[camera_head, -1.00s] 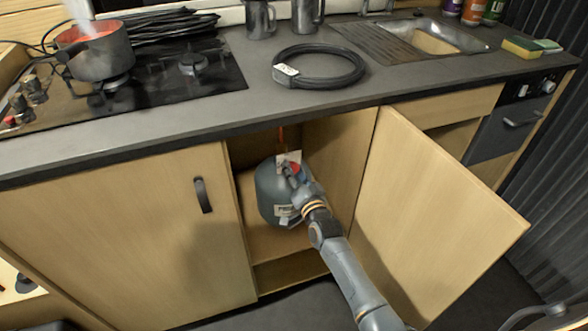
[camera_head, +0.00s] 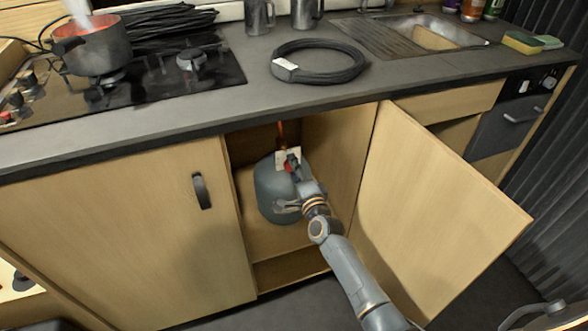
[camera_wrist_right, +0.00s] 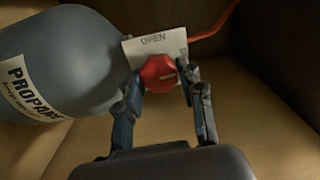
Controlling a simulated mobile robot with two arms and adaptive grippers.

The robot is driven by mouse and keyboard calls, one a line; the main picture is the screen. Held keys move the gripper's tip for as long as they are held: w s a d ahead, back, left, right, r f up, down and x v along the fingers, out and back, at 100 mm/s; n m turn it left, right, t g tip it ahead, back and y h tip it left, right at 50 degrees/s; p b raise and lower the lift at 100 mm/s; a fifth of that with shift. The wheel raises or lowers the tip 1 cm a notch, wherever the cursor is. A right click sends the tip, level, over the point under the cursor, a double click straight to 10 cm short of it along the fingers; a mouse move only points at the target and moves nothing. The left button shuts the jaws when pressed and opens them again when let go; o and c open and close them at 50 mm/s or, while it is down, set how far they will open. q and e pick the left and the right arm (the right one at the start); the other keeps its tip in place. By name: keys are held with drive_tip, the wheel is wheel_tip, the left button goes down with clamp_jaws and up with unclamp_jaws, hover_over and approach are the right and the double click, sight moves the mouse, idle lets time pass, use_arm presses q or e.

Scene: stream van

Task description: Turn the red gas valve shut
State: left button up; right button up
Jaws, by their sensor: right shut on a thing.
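The red gas valve (camera_wrist_right: 159,73) is a red knob with a pale line on it, in front of a white plate (camera_wrist_right: 150,46) marked OPEN. It sits on a grey propane bottle (camera_wrist_right: 68,62). In the head view the bottle (camera_head: 272,190) stands in the open cupboard, and a bit of the red knob (camera_head: 290,164) shows. My right gripper (camera_wrist_right: 163,80) is shut on the knob, one finger on each side of it. In the head view my right gripper (camera_head: 295,178) covers part of the bottle. My left gripper is not in view.
The open cupboard door (camera_head: 430,215) stands close to the right of my right arm. The worktop edge (camera_head: 300,116) overhangs the cupboard. An orange hose (camera_wrist_right: 215,28) runs from the bottle. A steaming pot (camera_head: 92,48) is on the hob above.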

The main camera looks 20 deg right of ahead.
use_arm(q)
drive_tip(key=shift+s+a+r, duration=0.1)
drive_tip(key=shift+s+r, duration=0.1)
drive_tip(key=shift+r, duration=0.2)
use_arm(e)
drive_tip(key=shift+m, duration=0.5)
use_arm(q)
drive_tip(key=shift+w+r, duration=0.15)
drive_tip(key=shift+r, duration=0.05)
use_arm(e)
drive_tip(key=o, duration=1.2)
drive_tip(key=shift+c, duration=0.2)
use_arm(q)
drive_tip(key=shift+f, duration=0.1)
use_arm(e)
drive_tip(key=s, duration=1.2)
drive_tip(key=shift+d, duration=0.25)
drive_tip(key=shift+f, duration=0.1)
